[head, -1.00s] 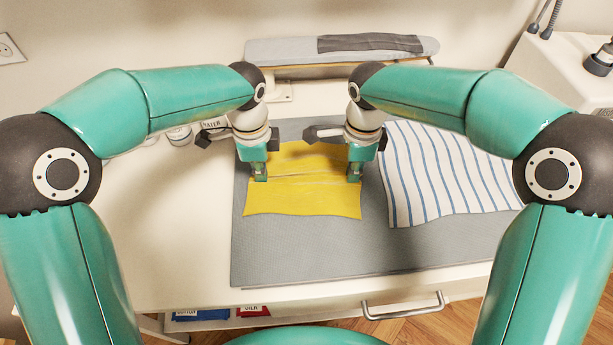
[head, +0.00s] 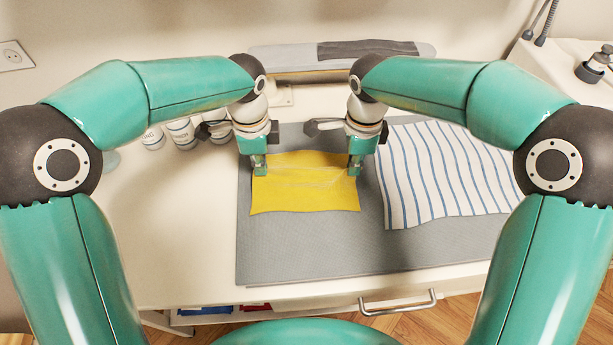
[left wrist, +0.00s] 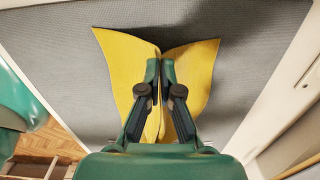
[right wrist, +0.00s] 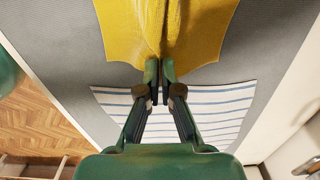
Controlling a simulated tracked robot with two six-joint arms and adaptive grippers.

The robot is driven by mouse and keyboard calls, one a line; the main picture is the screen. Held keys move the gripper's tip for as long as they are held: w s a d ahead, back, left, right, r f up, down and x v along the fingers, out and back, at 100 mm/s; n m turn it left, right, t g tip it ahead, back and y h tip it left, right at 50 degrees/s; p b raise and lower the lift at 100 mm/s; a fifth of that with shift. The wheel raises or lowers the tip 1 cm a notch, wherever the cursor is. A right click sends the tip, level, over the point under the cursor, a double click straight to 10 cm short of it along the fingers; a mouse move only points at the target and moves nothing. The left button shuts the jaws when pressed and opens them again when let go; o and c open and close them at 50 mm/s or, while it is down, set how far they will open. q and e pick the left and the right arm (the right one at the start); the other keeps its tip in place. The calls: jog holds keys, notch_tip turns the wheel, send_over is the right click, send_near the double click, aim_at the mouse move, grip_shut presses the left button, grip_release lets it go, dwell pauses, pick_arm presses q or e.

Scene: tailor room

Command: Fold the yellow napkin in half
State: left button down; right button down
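The yellow napkin (head: 305,197) lies on the grey mat (head: 300,245), with a crease running across it between my grippers. My left gripper (head: 260,172) is at its left edge. In the left wrist view the fingertips (left wrist: 160,65) are shut with the napkin (left wrist: 118,65) pinched and bunched between them. My right gripper (head: 353,170) is at the napkin's right edge. In the right wrist view its fingertips (right wrist: 159,70) are shut on the edge of the napkin (right wrist: 200,30), which gathers into a ridge there. Part of the napkin's far side is behind the grippers.
A blue-striped white cloth (head: 440,180) lies right of the napkin. Several small labelled jars (head: 182,132) stand left of the mat. A small ironing board (head: 290,58) is at the back. The mat in front of the napkin is clear.

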dwell(0.3)
